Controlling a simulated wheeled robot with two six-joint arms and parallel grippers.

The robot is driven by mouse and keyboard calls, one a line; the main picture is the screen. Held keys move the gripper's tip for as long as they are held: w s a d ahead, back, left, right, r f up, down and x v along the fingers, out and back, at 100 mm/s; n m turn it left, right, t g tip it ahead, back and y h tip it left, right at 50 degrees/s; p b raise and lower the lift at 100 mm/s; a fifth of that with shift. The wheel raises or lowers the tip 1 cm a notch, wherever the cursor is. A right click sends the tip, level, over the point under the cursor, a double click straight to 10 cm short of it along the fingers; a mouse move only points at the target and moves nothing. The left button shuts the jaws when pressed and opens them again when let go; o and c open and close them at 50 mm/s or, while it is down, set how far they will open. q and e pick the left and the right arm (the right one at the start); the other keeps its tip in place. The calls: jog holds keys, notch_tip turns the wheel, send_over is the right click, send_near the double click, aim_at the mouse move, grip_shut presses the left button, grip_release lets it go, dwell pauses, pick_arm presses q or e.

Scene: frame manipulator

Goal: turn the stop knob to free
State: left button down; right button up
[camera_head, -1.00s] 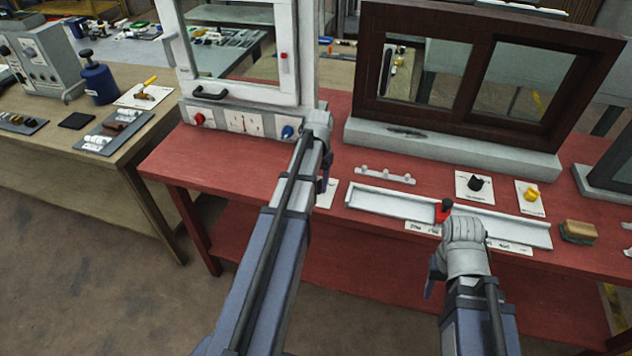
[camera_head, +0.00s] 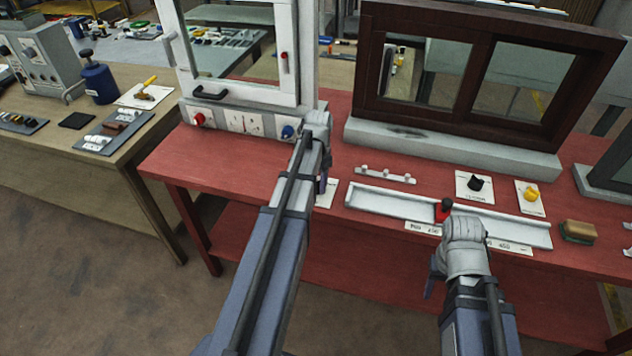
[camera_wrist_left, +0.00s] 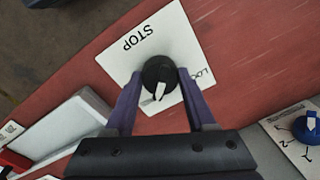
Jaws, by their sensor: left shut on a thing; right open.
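The stop knob (camera_wrist_left: 158,75) is a round black knob with a white pointer on a white plate (camera_wrist_left: 123,62) in the left wrist view. The plate reads STOP, and a partly covered word beginning LOC is beside the knob. The pointer faces the bottom of that view, toward my gripper's palm. My left gripper (camera_wrist_left: 158,82) has its purple fingers shut on the knob's two sides. In the head view my left gripper (camera_head: 322,182) is over the plate and its arm hides the knob. My right gripper (camera_head: 430,288) is open and empty, in front of the table edge.
A white slide rail (camera_head: 385,202) with a red knob (camera_head: 443,209) lies right of the plate. A blue knob (camera_head: 288,131) is on the white window frame's base (camera_head: 240,122). Black (camera_head: 476,183) and yellow (camera_head: 531,194) knobs and a sponge (camera_head: 578,231) are farther right.

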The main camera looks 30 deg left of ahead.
pick_arm(q)
jog(key=shift+c, duration=1.1)
grip_release()
jog(key=r+p, duration=0.8)
jog(key=shift+d, duration=0.2)
jog(key=shift+f, duration=0.1)
jog(key=s+d, duration=0.5)
jog(key=d, duration=0.5)
jog(key=s+d, duration=0.6)
jog(key=d, duration=0.4)
jog(key=s+d+m, duration=0.1)
jog(key=s+d, duration=0.4)
jog(key=d, duration=0.5)
jog(key=shift+s+y, duration=0.3)
